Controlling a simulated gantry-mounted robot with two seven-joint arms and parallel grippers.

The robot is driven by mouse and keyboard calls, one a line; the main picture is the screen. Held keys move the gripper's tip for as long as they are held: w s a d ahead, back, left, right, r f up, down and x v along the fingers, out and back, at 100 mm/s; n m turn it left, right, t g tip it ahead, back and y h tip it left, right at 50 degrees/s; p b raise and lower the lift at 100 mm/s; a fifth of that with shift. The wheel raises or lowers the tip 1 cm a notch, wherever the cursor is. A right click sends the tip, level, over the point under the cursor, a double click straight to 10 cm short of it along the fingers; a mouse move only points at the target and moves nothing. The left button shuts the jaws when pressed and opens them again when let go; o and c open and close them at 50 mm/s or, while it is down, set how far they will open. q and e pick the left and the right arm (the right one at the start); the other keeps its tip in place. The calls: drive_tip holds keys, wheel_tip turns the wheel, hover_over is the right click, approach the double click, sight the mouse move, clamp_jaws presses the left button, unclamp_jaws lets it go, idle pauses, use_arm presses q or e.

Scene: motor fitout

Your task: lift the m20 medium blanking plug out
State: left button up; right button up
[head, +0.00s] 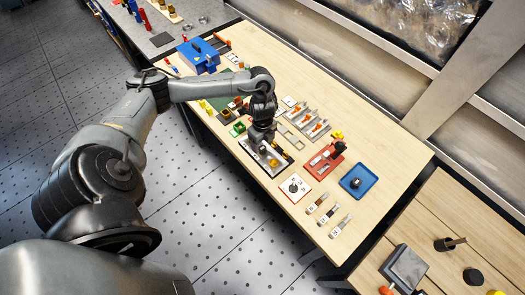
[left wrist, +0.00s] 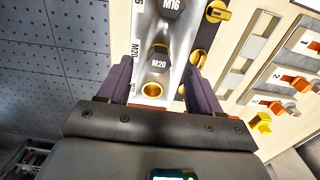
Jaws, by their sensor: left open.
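My left gripper (left wrist: 160,61) is open, with one purple-grey finger on each side of the M20 plug. I cannot tell whether the fingers touch it. In the head view my left gripper (head: 263,138) points down over the block's dark-edged holder (head: 272,172) and hides part of it. My right gripper is not in view.
An M16 plug (left wrist: 172,8) sits beyond the M20 plug, and a brass ring (left wrist: 152,90) lies on the near side. A red fixture (head: 324,160), a blue tray (head: 358,181) and a white plate (head: 295,188) stand to the right on the wooden table (head: 385,150).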

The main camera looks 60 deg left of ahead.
sight(262, 148)
use_arm(q)
wheel_tip(262, 148, down, 3)
drive_tip(key=shift+d+f, duration=0.1)
drive_tip(key=shift+c, duration=0.3)
drive_tip(key=c, duration=1)
drive_tip(key=shift+c, duration=0.2)
